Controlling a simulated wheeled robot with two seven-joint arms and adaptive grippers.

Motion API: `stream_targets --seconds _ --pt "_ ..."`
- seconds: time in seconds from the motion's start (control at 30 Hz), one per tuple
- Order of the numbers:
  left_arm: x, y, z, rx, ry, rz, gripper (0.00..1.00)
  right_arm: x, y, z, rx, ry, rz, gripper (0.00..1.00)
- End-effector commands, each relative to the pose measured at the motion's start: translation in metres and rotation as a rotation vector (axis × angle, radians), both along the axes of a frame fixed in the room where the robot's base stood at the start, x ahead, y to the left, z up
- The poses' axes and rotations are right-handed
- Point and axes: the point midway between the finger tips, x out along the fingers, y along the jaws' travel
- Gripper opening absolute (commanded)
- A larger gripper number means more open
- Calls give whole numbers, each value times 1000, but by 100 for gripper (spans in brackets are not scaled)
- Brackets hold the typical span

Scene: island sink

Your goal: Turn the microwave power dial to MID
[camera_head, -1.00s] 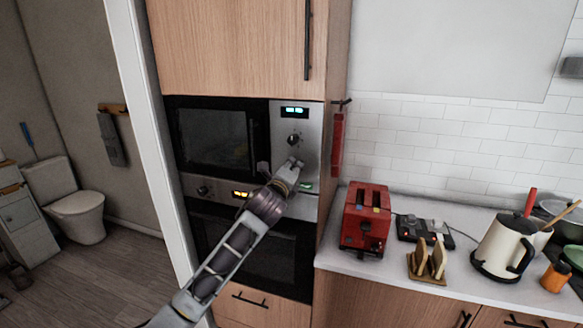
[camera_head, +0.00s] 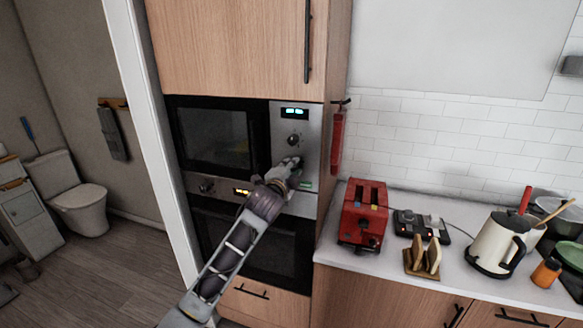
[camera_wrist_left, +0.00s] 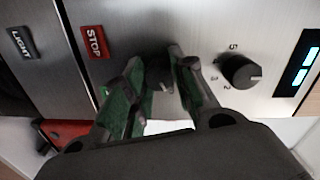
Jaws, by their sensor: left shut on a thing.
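The microwave (camera_head: 215,138) is built into the wooden cabinet, with a steel control panel on its right. A dark upper dial (camera_head: 293,140) sits below the lit display and is free of my gripper. In the left wrist view this dial (camera_wrist_left: 240,71) has numbers beside it. My left gripper (camera_head: 288,164) is at the panel below that dial. In the left wrist view my left gripper (camera_wrist_left: 165,82) is shut on a lower dial (camera_wrist_left: 158,70), which is mostly hidden between the fingers. Its setting cannot be read. My right gripper is not in view.
A red STOP button (camera_wrist_left: 95,42) and a dark LIGHT button (camera_wrist_left: 21,43) lie beside the gripper. An oven (camera_head: 285,247) is below the microwave. A red toaster (camera_head: 363,215) and a kettle (camera_head: 497,245) stand on the counter at right.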

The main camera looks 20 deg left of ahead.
Motion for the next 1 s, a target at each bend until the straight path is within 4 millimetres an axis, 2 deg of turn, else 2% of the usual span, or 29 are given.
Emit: stream_targets --seconds 0.6,0.63,0.7,0.8,1.0 --pt "0 1 -2 -57 4 2 2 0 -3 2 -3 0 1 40" --pt "0 1 -2 -57 4 2 28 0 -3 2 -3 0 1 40" --pt "0 1 -2 -57 5 1 38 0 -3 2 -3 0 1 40" --pt "0 1 -1 -57 4 2 49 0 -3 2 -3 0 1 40" --pt "0 0 -1 -57 3 1 49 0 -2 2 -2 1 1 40"
